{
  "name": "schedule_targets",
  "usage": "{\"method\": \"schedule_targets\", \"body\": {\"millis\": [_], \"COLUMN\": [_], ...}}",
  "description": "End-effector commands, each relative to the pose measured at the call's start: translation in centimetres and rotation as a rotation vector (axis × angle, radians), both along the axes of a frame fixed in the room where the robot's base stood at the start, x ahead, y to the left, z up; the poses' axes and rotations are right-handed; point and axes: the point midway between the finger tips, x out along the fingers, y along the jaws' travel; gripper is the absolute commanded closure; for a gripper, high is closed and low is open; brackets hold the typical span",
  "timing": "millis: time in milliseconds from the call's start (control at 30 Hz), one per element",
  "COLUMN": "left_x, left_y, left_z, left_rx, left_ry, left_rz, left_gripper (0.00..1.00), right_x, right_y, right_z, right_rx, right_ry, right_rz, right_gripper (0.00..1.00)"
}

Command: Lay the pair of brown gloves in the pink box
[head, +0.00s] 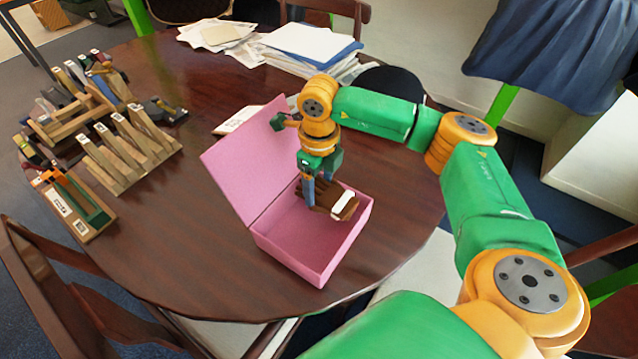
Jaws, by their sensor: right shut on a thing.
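The pink box (338,254) stands open on the round dark table, its lid (245,165) tilted up and leaning back to the left. My right gripper (319,197) points down over the box and is shut on the brown gloves (322,198). The gloves are brown with a white band at the right end, and they are over or inside the far part of the box. I cannot tell whether they touch the box floor. My left gripper is not in view.
Wooden racks (130,150) holding several items stand on the left of the table. A wooden tray with a green piece (80,208) is at the front left. Papers and a blue folder (311,42) lie at the back. The table left of the box is clear.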

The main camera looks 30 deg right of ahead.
Motion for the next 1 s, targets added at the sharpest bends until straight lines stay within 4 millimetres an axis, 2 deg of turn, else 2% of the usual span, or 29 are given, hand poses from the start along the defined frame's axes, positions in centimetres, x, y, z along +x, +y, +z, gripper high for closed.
{"method": "schedule_targets", "body": {"millis": [500,1000], "left_x": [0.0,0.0], "left_y": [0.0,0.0], "left_z": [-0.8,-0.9], "left_rx": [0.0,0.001], "left_ry": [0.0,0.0], "left_rz": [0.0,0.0], "left_gripper": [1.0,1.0], "right_x": [0.0,0.0], "right_y": [0.0,0.0], "right_z": [-0.9,-1.0], "right_rx": [0.0,0.0], "right_ry": [0.0,0.0], "right_rz": [0.0,0.0], "right_gripper": [0.86,0.86]}}
